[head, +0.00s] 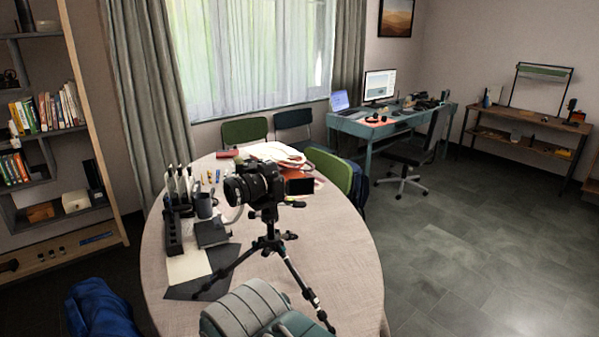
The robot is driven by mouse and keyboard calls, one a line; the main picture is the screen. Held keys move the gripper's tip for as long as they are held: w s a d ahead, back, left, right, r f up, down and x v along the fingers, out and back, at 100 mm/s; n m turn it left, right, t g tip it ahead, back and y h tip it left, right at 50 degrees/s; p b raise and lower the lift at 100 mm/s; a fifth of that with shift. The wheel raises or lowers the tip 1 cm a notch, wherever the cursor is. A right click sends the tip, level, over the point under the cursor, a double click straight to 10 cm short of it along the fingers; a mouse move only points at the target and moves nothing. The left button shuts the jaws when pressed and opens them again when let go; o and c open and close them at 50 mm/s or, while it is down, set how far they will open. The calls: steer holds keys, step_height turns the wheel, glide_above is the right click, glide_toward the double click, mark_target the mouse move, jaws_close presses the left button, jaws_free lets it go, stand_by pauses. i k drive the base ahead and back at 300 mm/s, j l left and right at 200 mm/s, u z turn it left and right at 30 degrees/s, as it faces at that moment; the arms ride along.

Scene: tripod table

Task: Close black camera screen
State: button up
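A black camera (256,185) sits on a black tripod (270,243) that stands on the round table (335,240). The camera's lens points to the left. Its black screen (300,186) is swung out to the right of the body, so it stands open. My gripper does not show in the head view, so its distance from the screen cannot be told.
A black holder (173,235) with upright tools, a dark mug (204,205) and dark sheets lie left of the tripod. A red and white cloth heap (272,152) lies behind the camera. Green chair (330,168) stands at the right edge. Floor (470,260) is clear to the right.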

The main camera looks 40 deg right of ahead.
mark_target(302, 186)
steer(key=l+z, duration=0.2)
steer(key=l, duration=1.7)
